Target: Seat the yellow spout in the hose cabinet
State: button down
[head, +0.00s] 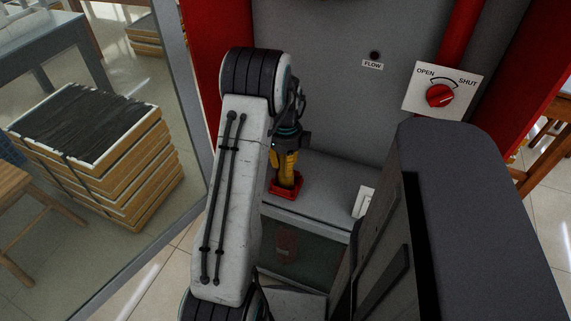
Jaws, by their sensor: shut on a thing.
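The yellow spout (284,165) is upright in the hose cabinet (330,75), in the middle of the head view. It has dark parts, and its lower end meets a red square base (287,189) on the grey cabinet floor. I cannot tell whether the spout is fully down in that base or whether the base is part of it. My gripper (288,141) is dark and shut on the spout's top, coming from above. My pale arm link hides the gripper's left side and some of the cabinet floor.
A red pipe (461,35) runs down the back wall. A plate with a red OPEN/SHUT knob (440,95) and a FLOW label (372,65) are on the wall. A small white piece (363,202) stands at the floor's front edge. A glass door frame (184,80) stands left.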

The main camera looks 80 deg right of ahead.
dwell(0.3)
jog(key=c, duration=0.9)
grip_release()
jog(key=shift+c, duration=0.2)
jog(key=shift+f, duration=0.1)
jog(key=shift+r+p, duration=2.55)
jog(key=shift+r, duration=1)
